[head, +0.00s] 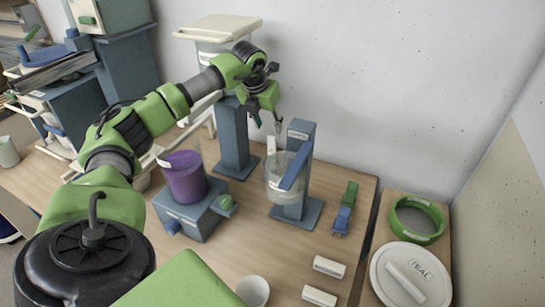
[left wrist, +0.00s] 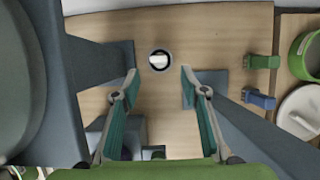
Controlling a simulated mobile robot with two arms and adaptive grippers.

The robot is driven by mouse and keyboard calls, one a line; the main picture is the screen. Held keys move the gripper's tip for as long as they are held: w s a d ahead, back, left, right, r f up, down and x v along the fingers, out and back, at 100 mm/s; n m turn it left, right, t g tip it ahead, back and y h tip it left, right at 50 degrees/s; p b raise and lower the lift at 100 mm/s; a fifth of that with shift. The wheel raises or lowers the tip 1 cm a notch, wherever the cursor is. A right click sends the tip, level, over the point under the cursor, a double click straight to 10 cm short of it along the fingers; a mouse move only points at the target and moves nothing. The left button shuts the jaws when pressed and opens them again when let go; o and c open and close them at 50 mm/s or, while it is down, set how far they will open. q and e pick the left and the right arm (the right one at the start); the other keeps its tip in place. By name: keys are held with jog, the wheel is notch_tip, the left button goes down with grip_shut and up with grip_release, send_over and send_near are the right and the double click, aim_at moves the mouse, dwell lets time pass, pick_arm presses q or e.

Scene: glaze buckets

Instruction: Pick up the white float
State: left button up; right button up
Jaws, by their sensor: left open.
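The white float (head: 271,146) shows as a small upright white piece just below my left gripper in the head view. In the left wrist view the white float (left wrist: 158,59) lies inside a dark round rim, beyond the fingertips and roughly between their lines. My left gripper (head: 268,124) is open and empty above it; its two fingers (left wrist: 159,82) stand wide apart in the wrist view. The float and the fingers appear apart. A clear bucket (head: 275,188) stands close in front of the float and may hide its lower part. My right gripper is not in view.
A blue labelled stand (head: 301,135) rises close right of the gripper, and a blue column (head: 235,140) stands to its left. A purple bucket (head: 185,178) sits on a blue base. Green and blue clips (head: 346,207) lie right. The wall is close behind.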

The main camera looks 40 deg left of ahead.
aim_at(271, 137)
pick_arm(q)
jog(key=x, duration=0.3)
jog(key=shift+w+f+p, duration=0.2)
jog(key=shift+f+p, duration=0.1)
jog(key=shift+f, duration=0.05)
jog(key=shift+w+a+f+p, duration=0.15)
jog(key=shift+f+p, duration=0.2)
jog(key=shift+f, duration=0.15)
jog(key=p+x, duration=0.1)
jog(key=x, duration=0.2)
jog(key=shift+a+f, duration=0.1)
jog(key=shift+f, duration=0.2)
jog(key=shift+w+a+f, duration=0.1)
jog(key=shift+w+f, duration=0.15)
jog(key=shift+f, duration=0.2)
jog(key=shift+r, duration=0.1)
grip_shut()
